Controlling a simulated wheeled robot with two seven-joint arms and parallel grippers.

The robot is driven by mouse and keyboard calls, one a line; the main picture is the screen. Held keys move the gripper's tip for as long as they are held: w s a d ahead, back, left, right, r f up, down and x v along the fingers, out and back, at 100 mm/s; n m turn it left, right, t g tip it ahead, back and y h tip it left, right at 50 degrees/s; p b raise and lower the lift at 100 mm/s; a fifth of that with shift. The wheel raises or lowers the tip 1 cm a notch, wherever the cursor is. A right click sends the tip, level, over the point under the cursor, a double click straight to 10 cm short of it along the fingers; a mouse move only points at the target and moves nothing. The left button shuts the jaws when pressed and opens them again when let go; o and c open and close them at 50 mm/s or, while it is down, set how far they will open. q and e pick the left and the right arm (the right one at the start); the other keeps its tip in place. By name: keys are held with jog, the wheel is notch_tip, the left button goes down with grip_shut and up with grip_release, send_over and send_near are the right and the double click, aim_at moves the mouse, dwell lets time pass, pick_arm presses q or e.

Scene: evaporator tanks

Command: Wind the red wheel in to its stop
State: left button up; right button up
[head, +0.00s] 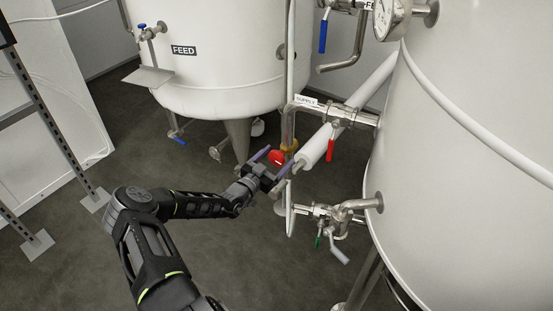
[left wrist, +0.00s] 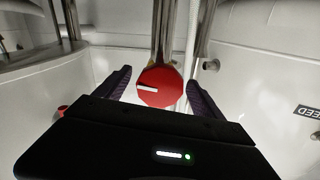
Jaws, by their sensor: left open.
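The red wheel (head: 277,157) sits low on a vertical pipe between the two tanks, beside a brass-coloured fitting. In the left wrist view the red wheel (left wrist: 160,87) faces me, many-sided, with a white bar mark pointing left. My left gripper (head: 275,160) is open at the wheel. In the left wrist view its two dark purple fingers (left wrist: 160,88) stand on either side of the wheel, with a gap visible on the left. Whether either finger touches the rim I cannot tell. My right gripper does not show.
The FEED tank (head: 215,60) stands behind and a large white tank (head: 470,170) at right. A red lever (head: 331,149) hangs under the SUPPLY pipe (head: 350,115). A valve cluster with a green lever (head: 318,241) lies below.

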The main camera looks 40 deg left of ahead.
pick_arm(q)
jog(key=shift+s, duration=0.1)
jog(key=s, duration=0.7)
jog(key=shift+s, duration=0.3)
